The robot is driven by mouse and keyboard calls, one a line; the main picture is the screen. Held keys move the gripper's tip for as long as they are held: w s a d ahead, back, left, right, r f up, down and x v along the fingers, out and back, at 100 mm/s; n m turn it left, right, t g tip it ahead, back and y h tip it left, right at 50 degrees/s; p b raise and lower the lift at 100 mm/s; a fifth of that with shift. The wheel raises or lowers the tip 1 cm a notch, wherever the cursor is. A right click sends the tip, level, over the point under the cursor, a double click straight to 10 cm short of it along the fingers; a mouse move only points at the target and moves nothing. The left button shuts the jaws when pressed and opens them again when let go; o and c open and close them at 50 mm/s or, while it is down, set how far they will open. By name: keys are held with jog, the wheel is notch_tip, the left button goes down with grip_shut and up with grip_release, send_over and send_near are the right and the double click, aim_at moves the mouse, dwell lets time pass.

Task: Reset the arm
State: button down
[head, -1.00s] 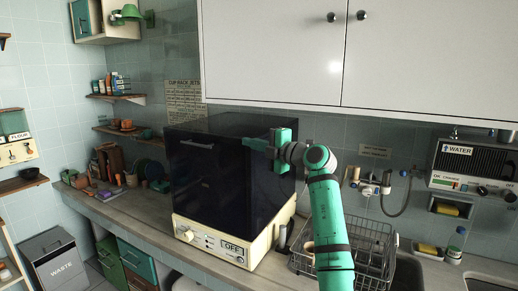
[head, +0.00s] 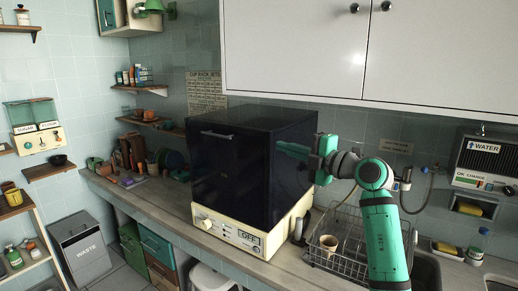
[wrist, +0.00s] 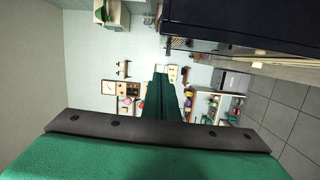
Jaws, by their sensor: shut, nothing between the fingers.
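My gripper (head: 284,149) is green and shows in the head view in front of the right part of the dark cabinet-like machine. It points left, with its fingers shut and nothing held. In the wrist view the closed green fingers (wrist: 163,98) point away from the camera, with a dark bar and green housing below them. My arm rises from the lower right of the head view and bends at the wrist.
The dark machine (head: 235,165) with a cream base stands on the counter (head: 160,208). A wire rack (head: 340,262) holding a cup (head: 328,245) sits right of it. White cupboards (head: 300,45) hang above. A waste bin (head: 80,250) stands at the left.

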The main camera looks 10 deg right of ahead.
jog(key=s+a+f+m+t+y, duration=0.25)
jog(key=s+a+f, duration=0.25)
jog(key=a+f, duration=0.5)
jog(key=s+a+f+m+t+y, duration=0.25)
jog(key=s+a+f, duration=0.45)
jog(key=f, duration=0.6)
jog(key=s+a+f+m+t+h, duration=0.1)
jog(key=s+a+f+m+h, duration=0.2)
jog(key=s+f+m+h, duration=0.7)
jog(key=s+a+f+m+t+h, duration=0.1)
jog(key=s+a+f+m+h, duration=0.2)
jog(key=s+f+m+h, duration=0.7)
jog(key=s+f+g+y, duration=0.2)
jog(key=s+f+g, duration=0.1)
jog(key=s, duration=1)
jog(key=s+d+f+g+y, duration=0.1)
jog(key=s+f+g+y, duration=0.1)
jog(key=s, duration=1.1)
jog(key=shift+d+f+n+g+y, duration=0.35)
jog(key=shift+f+g, duration=0.45)
jog(key=shift+f, duration=0.5)
jog(key=shift+s, duration=0.1)
